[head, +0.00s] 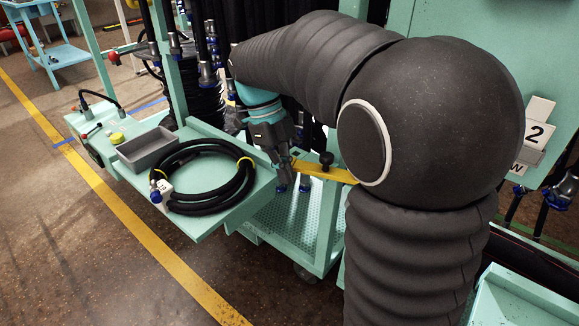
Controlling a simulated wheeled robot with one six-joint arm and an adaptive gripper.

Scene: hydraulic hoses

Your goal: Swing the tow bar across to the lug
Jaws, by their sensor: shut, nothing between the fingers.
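A yellow bar (325,171), which looks like the tow bar, runs sideways in the middle of the head view, with a black knob (326,158) standing on it. Its right end is hidden behind my arm. My gripper (289,184) points down at the bar's left end, beside or just in front of it. I cannot tell whether they touch. The gripper is shut and holds nothing. The black knob is to the right of the gripper, apart from it. I cannot make out the lug for certain.
A teal shelf (207,225) left of my gripper carries a coiled black hose (205,207) and a grey tray (147,148). Below the bar is a perforated cart deck (290,222). Hoses hang behind my gripper. A yellow floor line (120,205) crosses open floor at left.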

